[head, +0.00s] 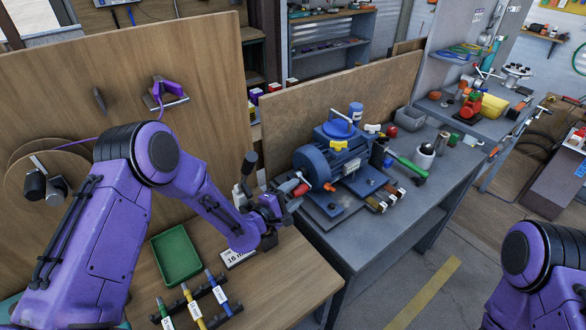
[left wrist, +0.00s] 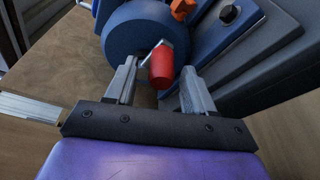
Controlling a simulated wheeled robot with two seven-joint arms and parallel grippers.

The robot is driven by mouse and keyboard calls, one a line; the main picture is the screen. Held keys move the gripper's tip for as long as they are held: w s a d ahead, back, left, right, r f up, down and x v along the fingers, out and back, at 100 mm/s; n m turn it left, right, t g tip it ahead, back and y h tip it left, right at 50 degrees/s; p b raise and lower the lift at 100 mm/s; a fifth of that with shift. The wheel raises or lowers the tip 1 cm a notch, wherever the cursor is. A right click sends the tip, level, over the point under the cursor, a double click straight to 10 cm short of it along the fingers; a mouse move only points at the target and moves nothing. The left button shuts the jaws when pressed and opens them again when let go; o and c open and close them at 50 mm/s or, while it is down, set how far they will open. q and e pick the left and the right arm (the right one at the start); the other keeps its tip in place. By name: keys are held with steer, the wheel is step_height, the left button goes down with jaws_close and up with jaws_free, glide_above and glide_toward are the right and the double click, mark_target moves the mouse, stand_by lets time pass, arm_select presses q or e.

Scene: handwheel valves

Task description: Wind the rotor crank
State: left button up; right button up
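The rotor crank has a red handle (left wrist: 161,66) on a short metal arm (left wrist: 148,52), in front of the round blue end (left wrist: 132,33) of the motor. In the head view the red handle (head: 299,189) shows at the lower left of the blue motor (head: 340,152). My left gripper (head: 290,196) is right at the handle. In the left wrist view its two fingers (left wrist: 158,70) stand apart on either side of the red handle, with gaps visible. My right arm shows at the lower right; its gripper is out of view.
The motor stands on a grey bench (head: 405,198) with a tall wooden board (head: 300,110) behind it. A green tray (head: 176,254) and a rack of coloured tools (head: 196,306) lie on the wooden table (head: 290,280). A green-handled tool (head: 409,165) lies right of the motor.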

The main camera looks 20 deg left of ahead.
arm_select(q)
steer(key=s+a+p, duration=0.1)
steer(key=s+a, duration=0.2)
steer(key=s, duration=0.1)
steer(key=shift+s+a, duration=0.35)
steer(key=shift+s, duration=0.05)
steer(key=shift+r, duration=0.1)
steer(key=shift+c, duration=0.3)
